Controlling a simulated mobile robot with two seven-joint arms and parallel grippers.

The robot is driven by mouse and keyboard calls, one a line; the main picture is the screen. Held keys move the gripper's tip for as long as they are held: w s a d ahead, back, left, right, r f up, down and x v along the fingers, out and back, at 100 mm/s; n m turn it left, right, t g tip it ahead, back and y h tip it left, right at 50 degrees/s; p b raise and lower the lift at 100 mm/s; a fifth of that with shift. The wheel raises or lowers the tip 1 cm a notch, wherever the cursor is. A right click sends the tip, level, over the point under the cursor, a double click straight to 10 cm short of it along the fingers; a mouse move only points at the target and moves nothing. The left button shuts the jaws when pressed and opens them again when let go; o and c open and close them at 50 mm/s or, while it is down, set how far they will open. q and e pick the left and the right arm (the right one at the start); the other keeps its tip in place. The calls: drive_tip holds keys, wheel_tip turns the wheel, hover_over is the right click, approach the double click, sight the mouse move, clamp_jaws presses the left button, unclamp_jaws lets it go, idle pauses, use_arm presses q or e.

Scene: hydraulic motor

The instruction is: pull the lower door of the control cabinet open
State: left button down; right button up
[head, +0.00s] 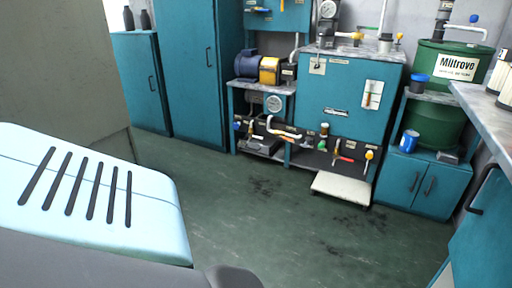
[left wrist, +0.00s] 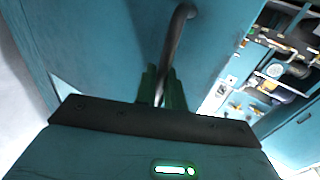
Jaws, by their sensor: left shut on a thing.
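In the left wrist view, a teal door panel (left wrist: 95,45) fills much of the picture, with a curved dark grey bar handle (left wrist: 175,45) on it. My left gripper (left wrist: 162,90) has its dark green fingers on either side of the handle's lower end in that picture and is shut on it. The handle's far end is hidden behind the fingers and the gripper body. I cannot tell from this view whether the door stands ajar. Neither gripper shows in the head view, and my right gripper is in no view.
In the head view, a tall grey-olive panel (head: 60,60) stands at the left. A teal hydraulic unit (head: 345,95) and tall cabinets (head: 190,70) line the back. A teal unit with a black handle (head: 478,196) is at the right edge. The green floor (head: 270,215) between is clear.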

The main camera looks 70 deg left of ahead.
use_arm(q)
drive_tip(key=c, duration=1.9)
unclamp_jaws()
drive_tip(key=shift+d+f, duration=0.25)
drive_tip(key=shift+a, duration=0.1)
drive_tip(key=shift+s, duration=0.1)
drive_tip(key=s, duration=0.5)
drive_tip(key=s+d, duration=0.1)
drive_tip(key=s, duration=0.1)
drive_tip(key=shift+s+p, duration=0.25)
drive_tip(key=shift+p, duration=0.05)
